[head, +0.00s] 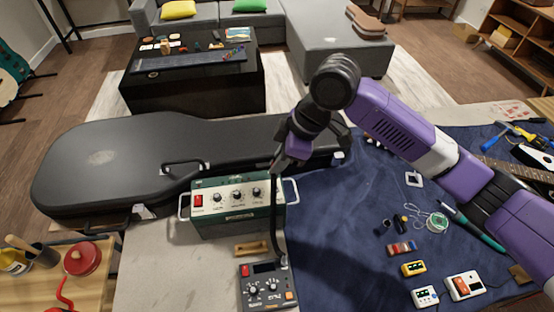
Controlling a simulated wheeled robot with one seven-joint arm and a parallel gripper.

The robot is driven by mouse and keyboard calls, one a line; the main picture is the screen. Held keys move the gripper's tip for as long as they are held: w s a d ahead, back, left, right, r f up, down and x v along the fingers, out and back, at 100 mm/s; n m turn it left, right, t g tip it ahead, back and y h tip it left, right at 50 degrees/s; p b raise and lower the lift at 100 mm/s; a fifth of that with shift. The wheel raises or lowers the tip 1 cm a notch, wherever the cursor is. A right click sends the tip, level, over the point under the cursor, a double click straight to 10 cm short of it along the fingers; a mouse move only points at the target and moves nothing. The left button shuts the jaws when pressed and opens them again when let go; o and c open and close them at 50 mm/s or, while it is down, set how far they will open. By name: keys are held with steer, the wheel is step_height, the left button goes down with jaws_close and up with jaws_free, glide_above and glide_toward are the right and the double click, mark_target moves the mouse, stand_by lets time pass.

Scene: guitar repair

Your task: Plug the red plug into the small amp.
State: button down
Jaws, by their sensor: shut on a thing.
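The small amp (238,218) looks to be the dark green box with a pale front panel, knobs, a red switch and side handles. It stands on the bench in front of the black guitar case. My gripper (283,161) is above and to the right of the amp, apart from it. It is shut on the red plug (276,153), of which only a small reddish bit shows; the fingers hide the rest. A black cable (274,215) hangs from the gripper past the amp's right end to a dark grey knobbed unit (267,292). The amp's socket cannot be made out.
The black guitar case (110,165) lies behind the amp. A blue cloth (325,215) on the right holds several small pedals, a solder spool (437,222) and tools.

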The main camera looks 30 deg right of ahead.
steer(key=b, duration=0.3)
glide_above(273, 188)
steer(key=d, duration=0.1)
steer(key=shift+s+f, duration=0.2)
steer(key=shift+f, duration=1)
steer(key=shift+s+f, duration=0.2)
steer(key=shift+f, duration=1)
steer(key=shift+s+d+f+b, duration=0.1)
steer(key=shift+f+b, duration=0.55)
steer(key=shift+f, duration=0.5)
steer(key=c, duration=1.4)
jaws_free()
steer(key=shift+o, duration=0.3)
steer(key=o, duration=0.4)
steer(key=shift+r, duration=0.1)
steer(key=shift+r+p, duration=3.25)
steer(key=shift+r, duration=0.7)
